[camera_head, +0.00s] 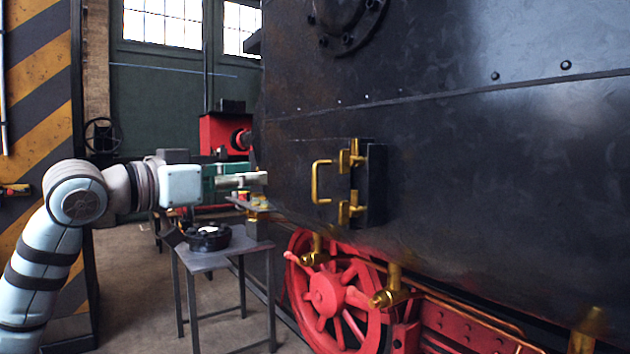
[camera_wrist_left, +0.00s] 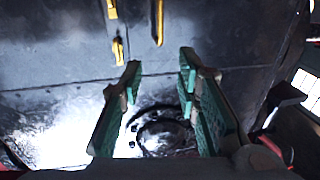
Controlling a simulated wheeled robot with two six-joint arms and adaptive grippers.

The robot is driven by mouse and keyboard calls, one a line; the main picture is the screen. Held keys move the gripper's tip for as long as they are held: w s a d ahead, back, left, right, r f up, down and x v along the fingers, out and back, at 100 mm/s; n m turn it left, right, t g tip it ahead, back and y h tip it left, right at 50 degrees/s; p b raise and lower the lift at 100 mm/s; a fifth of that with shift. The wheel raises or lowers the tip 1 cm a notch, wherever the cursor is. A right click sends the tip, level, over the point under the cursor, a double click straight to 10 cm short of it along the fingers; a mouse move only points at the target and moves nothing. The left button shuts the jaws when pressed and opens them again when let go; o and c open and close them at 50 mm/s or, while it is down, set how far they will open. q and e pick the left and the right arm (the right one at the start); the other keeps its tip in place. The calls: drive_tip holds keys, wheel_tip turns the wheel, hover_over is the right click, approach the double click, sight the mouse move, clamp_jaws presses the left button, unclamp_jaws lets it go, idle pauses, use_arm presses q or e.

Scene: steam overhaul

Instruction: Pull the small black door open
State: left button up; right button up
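The small black door (camera_head: 376,185) is on the side of the large black engine body, with brass fittings (camera_head: 350,208) on its left part. A brass bar handle (camera_head: 321,182) stands out at its left; I cannot tell whether the door is fully shut. My left gripper (camera_head: 262,179) is left of the handle, apart from it, pointing right. In the left wrist view my left gripper (camera_wrist_left: 162,68) has its two green-padded fingers spread with nothing between them. A brass bar, likely the handle (camera_wrist_left: 159,22), shows beyond the fingertips. My right gripper is not in view.
The black engine wall (camera_head: 480,160) fills the right side. Below are a red spoked wheel (camera_head: 328,294) and brass fittings. A striped yellow-black pillar (camera_head: 38,70) is at left.

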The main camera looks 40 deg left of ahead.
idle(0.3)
use_arm(q)
wheel_tip(320, 180, up, 10)
idle(0.6)
idle(0.4)
